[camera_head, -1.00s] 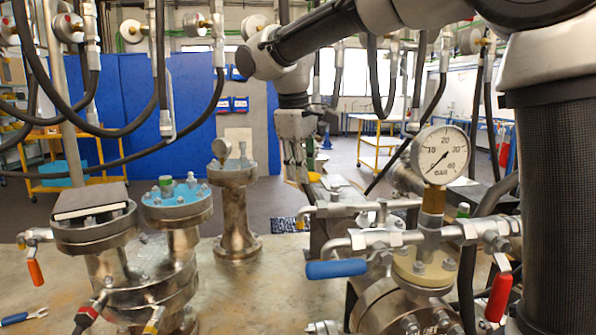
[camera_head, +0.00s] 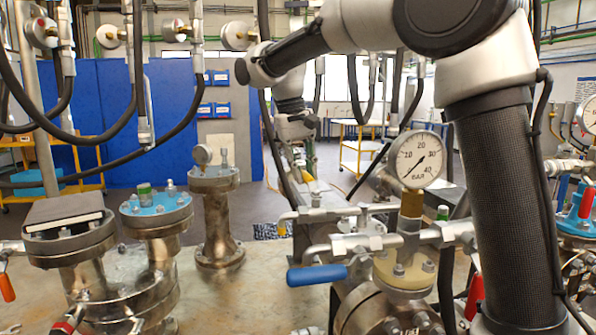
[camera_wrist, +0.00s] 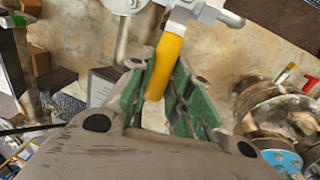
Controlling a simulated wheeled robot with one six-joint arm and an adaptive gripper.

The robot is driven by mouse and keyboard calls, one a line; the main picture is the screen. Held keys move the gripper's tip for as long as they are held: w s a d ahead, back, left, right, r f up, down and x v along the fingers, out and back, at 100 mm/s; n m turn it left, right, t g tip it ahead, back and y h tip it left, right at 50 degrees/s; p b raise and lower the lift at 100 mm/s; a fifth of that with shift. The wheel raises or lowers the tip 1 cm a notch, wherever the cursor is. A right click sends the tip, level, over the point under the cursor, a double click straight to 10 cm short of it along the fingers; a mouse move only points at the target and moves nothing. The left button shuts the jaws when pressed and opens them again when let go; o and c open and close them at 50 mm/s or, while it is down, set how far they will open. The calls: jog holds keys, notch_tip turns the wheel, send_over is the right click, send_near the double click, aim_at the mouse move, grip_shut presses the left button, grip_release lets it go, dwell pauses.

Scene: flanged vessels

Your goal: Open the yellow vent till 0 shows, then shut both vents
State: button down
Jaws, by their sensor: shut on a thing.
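The yellow vent handle (camera_wrist: 166,66) shows in the wrist view, hanging from a metal valve body (camera_wrist: 200,10). My gripper (camera_wrist: 157,78) is shut on this handle, its green-padded fingers on either side. In the head view my gripper (camera_head: 303,165) is small, behind the valve manifold, and its contact is hard to make out. The pressure gauge (camera_head: 418,160) stands upright on the manifold. Its needle lies on a lower-left to upper-right diagonal; I cannot read it surely. A blue handle (camera_head: 317,275) lies level in front. A red handle (camera_head: 474,296) hangs at right, partly behind my arm.
Flanged vessels stand at left, one with a blue flange (camera_head: 156,208) and one with a dark pad (camera_head: 64,215). A slimmer flanged column (camera_head: 217,225) stands behind them. Black hoses (camera_head: 150,165) hang above. More piping and another gauge (camera_head: 588,116) are at right.

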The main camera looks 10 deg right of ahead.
jog(key=shift+d+m, duration=0.3)
jog(key=shift+m, duration=0.1)
jog(key=c, duration=1.3)
grip_release()
notch_tip(320, 180, up, 12)
jog(key=a, duration=0.2)
jog(key=shift+a, duration=0.15)
jog(key=shift+f, duration=0.1)
